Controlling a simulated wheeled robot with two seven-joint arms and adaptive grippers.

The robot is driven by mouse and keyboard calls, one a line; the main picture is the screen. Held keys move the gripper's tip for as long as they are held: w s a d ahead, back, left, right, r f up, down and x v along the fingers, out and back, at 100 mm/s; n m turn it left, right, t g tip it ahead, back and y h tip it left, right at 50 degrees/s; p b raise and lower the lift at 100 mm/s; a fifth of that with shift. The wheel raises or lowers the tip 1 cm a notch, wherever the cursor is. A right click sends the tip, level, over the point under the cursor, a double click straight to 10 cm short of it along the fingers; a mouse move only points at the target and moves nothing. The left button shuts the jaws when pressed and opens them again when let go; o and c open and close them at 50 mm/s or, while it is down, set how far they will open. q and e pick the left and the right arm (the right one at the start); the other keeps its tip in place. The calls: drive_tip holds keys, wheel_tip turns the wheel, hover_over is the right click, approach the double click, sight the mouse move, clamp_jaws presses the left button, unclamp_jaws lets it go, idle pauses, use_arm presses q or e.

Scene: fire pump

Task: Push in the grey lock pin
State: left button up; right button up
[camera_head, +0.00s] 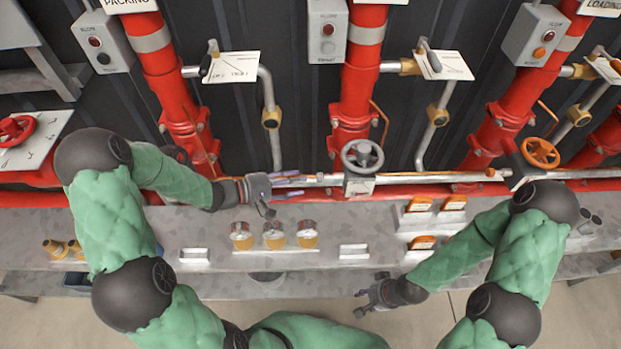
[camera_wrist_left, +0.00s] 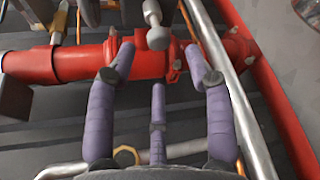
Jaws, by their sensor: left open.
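A grey rounded knob on a short stem (camera_wrist_left: 156,38) shows in the left wrist view, in front of a red pipe. It looks like the grey lock pin, but I cannot be sure. I cannot make it out in the head view. My left gripper (camera_head: 287,187) points right along the silver rail, left of the grey handwheel (camera_head: 362,155). In the left wrist view its purple fingers (camera_wrist_left: 156,64) are spread and empty, with the knob just beyond and between the tips. My right gripper (camera_head: 364,302) hangs over the floor before the bench, fingers spread and empty.
Red vertical pipes (camera_head: 357,75) stand behind the silver rail (camera_head: 430,179). An orange handwheel (camera_head: 540,153) is at the right. Several amber-based gauges (camera_head: 275,237) and orange switches (camera_head: 424,242) sit on the grey bench (camera_head: 330,220). The floor (camera_head: 430,320) before it shows free room.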

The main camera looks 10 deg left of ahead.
use_arm(q)
drive_tip(key=shift+v, duration=2)
